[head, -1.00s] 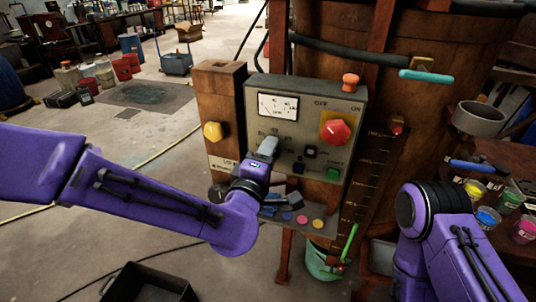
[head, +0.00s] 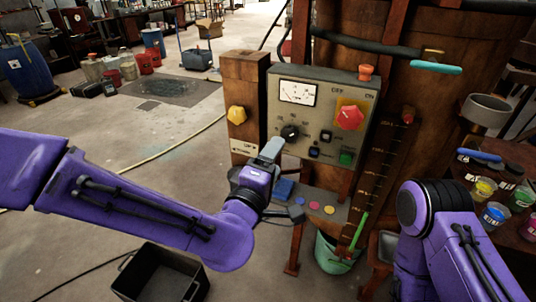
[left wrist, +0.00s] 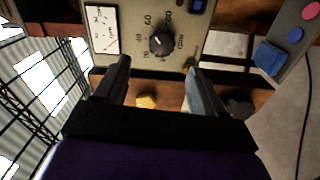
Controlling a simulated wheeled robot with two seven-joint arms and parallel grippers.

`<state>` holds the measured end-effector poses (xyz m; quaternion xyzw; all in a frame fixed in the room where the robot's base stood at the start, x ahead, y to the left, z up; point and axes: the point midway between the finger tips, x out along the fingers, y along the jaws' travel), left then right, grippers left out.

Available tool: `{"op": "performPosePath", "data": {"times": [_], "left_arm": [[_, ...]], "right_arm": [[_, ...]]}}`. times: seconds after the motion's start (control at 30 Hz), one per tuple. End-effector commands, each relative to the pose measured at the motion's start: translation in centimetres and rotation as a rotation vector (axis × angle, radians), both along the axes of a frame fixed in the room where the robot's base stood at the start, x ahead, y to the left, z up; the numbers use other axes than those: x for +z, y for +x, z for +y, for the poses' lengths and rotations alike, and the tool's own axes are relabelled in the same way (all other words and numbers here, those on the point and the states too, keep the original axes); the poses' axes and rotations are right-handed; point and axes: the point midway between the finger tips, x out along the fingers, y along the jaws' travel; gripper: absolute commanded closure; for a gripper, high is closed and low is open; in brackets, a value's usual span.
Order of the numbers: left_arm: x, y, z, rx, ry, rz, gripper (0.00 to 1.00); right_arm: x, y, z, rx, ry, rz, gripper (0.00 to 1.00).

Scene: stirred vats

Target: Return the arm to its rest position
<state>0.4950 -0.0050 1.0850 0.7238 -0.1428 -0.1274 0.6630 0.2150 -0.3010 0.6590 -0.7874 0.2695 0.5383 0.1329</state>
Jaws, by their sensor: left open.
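My left arm comes in from the left in the head view, and its gripper (head: 270,152) is in front of the control panel (head: 312,112), a little below and left of the black dial (head: 290,133). In the left wrist view the two fingers of the gripper (left wrist: 158,82) stand apart with nothing between them. The dial (left wrist: 161,43) shows beyond the fingertips, apart from them. My right arm is at the right in the head view; its gripper is out of the picture.
The panel carries a red knob (head: 349,117) and a meter (head: 297,92). A yellow knob (head: 236,115) is on the wooden post to its left. A green bucket (head: 330,256) stands below. A black crate (head: 160,275) is on the floor. Paint pots (head: 483,189) stand at the right.

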Motion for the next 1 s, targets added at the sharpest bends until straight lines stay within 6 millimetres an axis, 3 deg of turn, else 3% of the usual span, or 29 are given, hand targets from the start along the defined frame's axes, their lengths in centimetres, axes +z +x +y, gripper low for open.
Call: {"op": "performPosePath", "data": {"times": [0.57,0.67,0.77,0.83,0.93,1.0], "left_arm": [[0.0,-0.6,1.1,0.008,0.002,0.0,0.3],[-0.6,-0.7,1.1,0.001,0.097,-0.016,0.3],[-6.1,0.0,4.4,0.046,0.305,0.057,0.3],[-11.7,-0.3,7.3,0.068,0.439,0.157,0.3],[-19.7,-2.2,11.7,0.081,0.617,0.319,0.3],[-24.8,-4.6,14.9,0.078,0.732,0.435,0.3]], "right_arm": [[-0.1,0.0,0.0,0.0,-0.001,-0.001,1.0],[-0.1,0.0,0.0,0.0,-0.001,-0.001,1.0],[-0.1,0.0,0.0,0.0,-0.001,-0.001,1.0],[-0.1,0.0,0.0,0.0,-0.001,-0.001,1.0],[-0.1,0.0,0.0,0.0,-0.001,-0.001,1.0],[-0.1,0.0,0.0,0.0,-0.001,-0.001,1.0]]}}
